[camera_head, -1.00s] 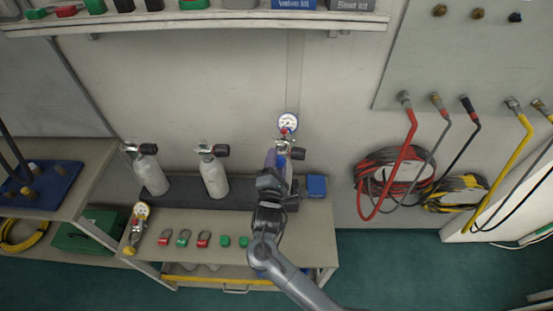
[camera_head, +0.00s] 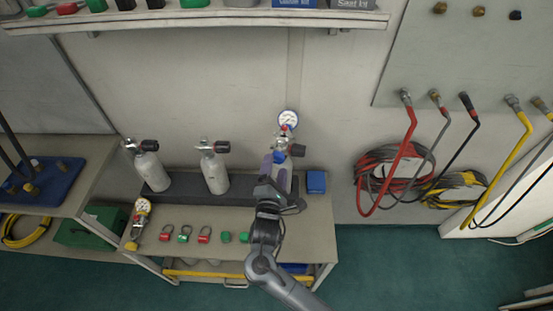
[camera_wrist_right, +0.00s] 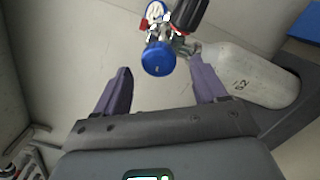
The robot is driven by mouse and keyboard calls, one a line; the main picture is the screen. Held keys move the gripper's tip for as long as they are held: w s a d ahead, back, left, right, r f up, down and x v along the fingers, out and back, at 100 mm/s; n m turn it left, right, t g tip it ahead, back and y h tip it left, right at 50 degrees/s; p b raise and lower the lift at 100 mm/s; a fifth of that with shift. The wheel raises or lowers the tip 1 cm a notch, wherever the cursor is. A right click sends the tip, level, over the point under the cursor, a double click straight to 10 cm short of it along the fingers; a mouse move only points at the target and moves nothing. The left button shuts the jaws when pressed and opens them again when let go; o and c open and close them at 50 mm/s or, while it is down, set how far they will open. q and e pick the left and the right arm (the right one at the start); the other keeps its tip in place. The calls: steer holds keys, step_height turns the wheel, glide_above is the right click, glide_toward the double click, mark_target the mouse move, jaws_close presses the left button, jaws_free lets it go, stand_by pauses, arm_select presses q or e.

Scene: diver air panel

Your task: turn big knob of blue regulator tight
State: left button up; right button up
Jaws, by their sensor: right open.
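The blue regulator (camera_head: 286,125), with a round white gauge, is fitted to the valve of the right-hand silver cylinder (camera_head: 286,181). Its big blue knob (camera_wrist_right: 158,59) faces the camera in the right wrist view. My right gripper (camera_head: 274,163) is in front of this cylinder, just below the regulator. In the right wrist view the purple fingers of my right gripper (camera_wrist_right: 161,72) are spread wide. The knob appears between and slightly beyond the fingertips, with clear space on both sides and nothing held. My left gripper is not in view.
Two more cylinders (camera_head: 150,171) (camera_head: 215,172) stand to the left in the dark rack. A spare gauge regulator (camera_head: 140,212), several shackle-like tags (camera_head: 185,234) and a blue box (camera_head: 316,182) are on the bench. Hoses (camera_head: 385,180) hang on the right wall.

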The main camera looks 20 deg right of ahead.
steer(key=p+v, duration=0.1)
steer(key=v, duration=0.5)
steer(key=shift+s+a, duration=0.2)
steer(key=shift+s, duration=0.15)
